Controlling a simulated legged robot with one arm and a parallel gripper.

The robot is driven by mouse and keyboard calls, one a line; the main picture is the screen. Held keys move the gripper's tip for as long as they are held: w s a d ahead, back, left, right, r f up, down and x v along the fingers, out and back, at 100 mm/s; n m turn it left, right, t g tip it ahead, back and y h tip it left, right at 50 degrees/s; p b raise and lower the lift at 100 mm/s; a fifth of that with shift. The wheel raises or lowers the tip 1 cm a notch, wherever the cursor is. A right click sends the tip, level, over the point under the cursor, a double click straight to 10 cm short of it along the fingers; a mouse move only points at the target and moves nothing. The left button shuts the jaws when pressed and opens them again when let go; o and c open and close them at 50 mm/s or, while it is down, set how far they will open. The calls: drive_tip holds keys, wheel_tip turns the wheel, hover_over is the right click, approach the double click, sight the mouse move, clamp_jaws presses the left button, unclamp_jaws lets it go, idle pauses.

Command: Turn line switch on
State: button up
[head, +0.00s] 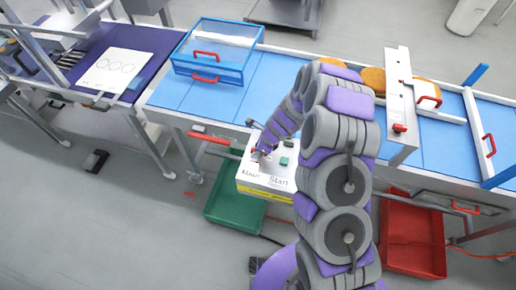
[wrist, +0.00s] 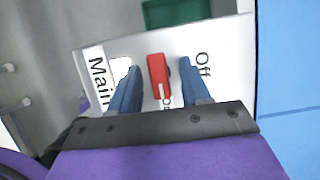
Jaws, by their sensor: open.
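A red switch handle (wrist: 158,75) stands on a white panel (wrist: 225,50) in the wrist view. The panel carries the printed words "Main" and "Off"; another word beside the handle is partly hidden. My gripper (wrist: 160,66) is open, with one blue finger on each side of the red handle. I cannot tell whether either finger touches it. In the head view my gripper (head: 262,154) is over the white control box (head: 262,172), labelled "Main" and "Start". It hides most of the switch there.
A green button (head: 284,161) is on the same box. The blue conveyor (head: 245,105) runs behind, with a clear blue-framed cover (head: 217,48) and round orange-brown items (head: 374,80). A green crate (head: 232,211) and a red crate (head: 412,240) stand on the floor.

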drive_tip(key=v, duration=1.7)
drive_tip(key=shift+d, duration=0.15)
drive_tip(key=shift+r, duration=0.1)
drive_tip(key=s+d+r+n+g+b, duration=0.1)
drive_tip(key=s+r+n+b, duration=0.1)
drive_tip(key=s+n+b, duration=0.4)
drive_tip(key=s+d+r+n+b, duration=0.1)
drive_tip(key=s+r+n, duration=0.25)
drive_tip(key=s, duration=0.35)
drive_tip(key=s+d+f+n+g+h+b, duration=0.1)
drive_tip(key=s+d+n+b, duration=0.3)
drive_tip(key=s, duration=0.7)
drive_tip(key=s+d+f+n+g+h+b, duration=0.1)
drive_tip(key=s+d+n+h+b, duration=0.2)
drive_tip(key=s+n, duration=0.4)
drive_tip(key=s+d+b, duration=0.1)
drive_tip(key=s, duration=0.3)
drive_tip(key=shift+f, duration=0.3)
drive_tip(key=shift+d, duration=0.1)
